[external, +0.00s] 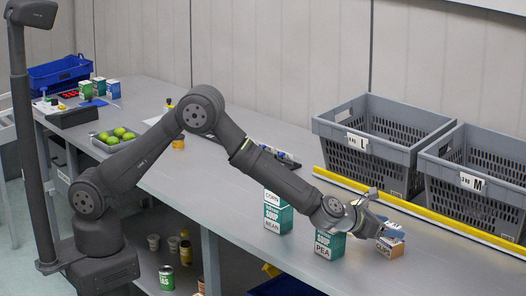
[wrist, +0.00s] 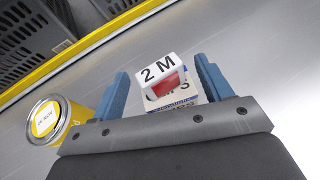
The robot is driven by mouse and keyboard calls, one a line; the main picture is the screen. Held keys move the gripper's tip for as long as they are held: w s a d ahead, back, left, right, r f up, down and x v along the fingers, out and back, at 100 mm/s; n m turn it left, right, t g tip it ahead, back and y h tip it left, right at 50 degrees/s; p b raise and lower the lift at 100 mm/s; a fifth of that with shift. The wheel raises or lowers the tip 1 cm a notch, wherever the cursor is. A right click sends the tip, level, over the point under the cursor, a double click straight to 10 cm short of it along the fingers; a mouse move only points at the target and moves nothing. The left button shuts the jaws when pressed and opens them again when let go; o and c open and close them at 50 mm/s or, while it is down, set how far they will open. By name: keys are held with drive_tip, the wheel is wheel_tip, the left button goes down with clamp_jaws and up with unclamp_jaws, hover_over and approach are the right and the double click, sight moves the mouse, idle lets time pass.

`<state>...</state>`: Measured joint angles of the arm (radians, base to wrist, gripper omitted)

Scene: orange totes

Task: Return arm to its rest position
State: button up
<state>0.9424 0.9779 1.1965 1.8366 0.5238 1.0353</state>
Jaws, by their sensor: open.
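My arm reaches across the table from the left in the external view. My gripper (external: 374,212) is at the right, low over the table. In the wrist view its two blue fingers (wrist: 163,78) are open and apart. A small box (wrist: 186,102) with a white "2 M" label block and a red patch shows between them. I cannot tell whether the fingers touch it. In the external view a blue, white and orange box (external: 390,245) lies just beyond and below my gripper.
Teal soup cartons (external: 278,214) (external: 330,246) stand beside my forearm. Grey crates L (external: 350,143) and M (external: 470,181) stand behind a yellow strip (external: 420,212). A yellow can (wrist: 58,120) is left of my gripper in the wrist view. A tray of green fruit (external: 115,140) sits farther left.

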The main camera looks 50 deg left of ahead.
drive_tip(key=shift+x, duration=1.15)
drive_tip(key=shift+s+r, duration=0.1)
drive_tip(key=shift+r, duration=0.65)
